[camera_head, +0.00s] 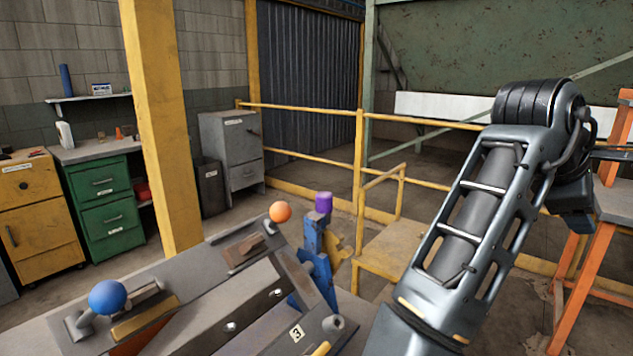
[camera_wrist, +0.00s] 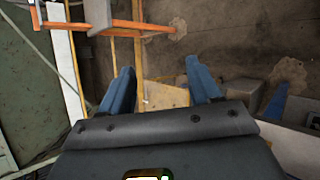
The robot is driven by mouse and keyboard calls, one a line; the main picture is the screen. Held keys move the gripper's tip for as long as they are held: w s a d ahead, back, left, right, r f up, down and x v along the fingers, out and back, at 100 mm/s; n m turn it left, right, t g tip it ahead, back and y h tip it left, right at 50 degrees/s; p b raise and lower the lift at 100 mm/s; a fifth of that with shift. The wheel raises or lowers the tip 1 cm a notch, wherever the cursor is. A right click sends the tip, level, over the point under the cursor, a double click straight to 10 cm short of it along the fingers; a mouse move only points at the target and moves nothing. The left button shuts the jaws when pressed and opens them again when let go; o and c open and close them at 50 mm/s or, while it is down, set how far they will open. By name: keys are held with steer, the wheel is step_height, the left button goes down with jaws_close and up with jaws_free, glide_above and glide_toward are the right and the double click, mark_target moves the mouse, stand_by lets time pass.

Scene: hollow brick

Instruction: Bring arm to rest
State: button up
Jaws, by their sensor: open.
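My gripper (camera_wrist: 160,90) shows in the wrist view with its two blue fingers spread apart. Nothing is between the fingers; the floor and a yellowish step (camera_wrist: 165,95) show beyond them.
A grey bench (camera_head: 215,300) with a blue ball (camera_head: 107,297), an orange ball (camera_head: 280,212) and a purple cap (camera_head: 323,202) stands front left. Yellow railings (camera_head: 300,109) cross behind. An orange frame (camera_head: 585,250) stands at the right, close to my arm. Green drawers (camera_head: 100,200) stand far left.

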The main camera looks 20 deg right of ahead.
steer(key=w+a+f+n+t+h, duration=0.15)
steer(key=a+f+n+t, duration=0.3)
steer(key=f+t, duration=0.65)
steer(key=s+a+f+t+y, duration=0.4)
steer(key=s+a+f+y, duration=0.2)
steer(key=s+a+f, duration=0.35)
steer(key=s+a+f+m+y, duration=0.1)
steer(key=s+a+m+y, duration=0.2)
steer(key=s, duration=0.8)
steer(key=s+a+f+m+y, duration=0.1)
steer(key=s+a+m+y, duration=0.2)
steer(key=s+a+m, duration=0.5)
steer(key=shift+s+a+g, duration=0.4)
steer(key=shift+s+a, duration=1.15)
steer(key=shift+a, duration=0.15)
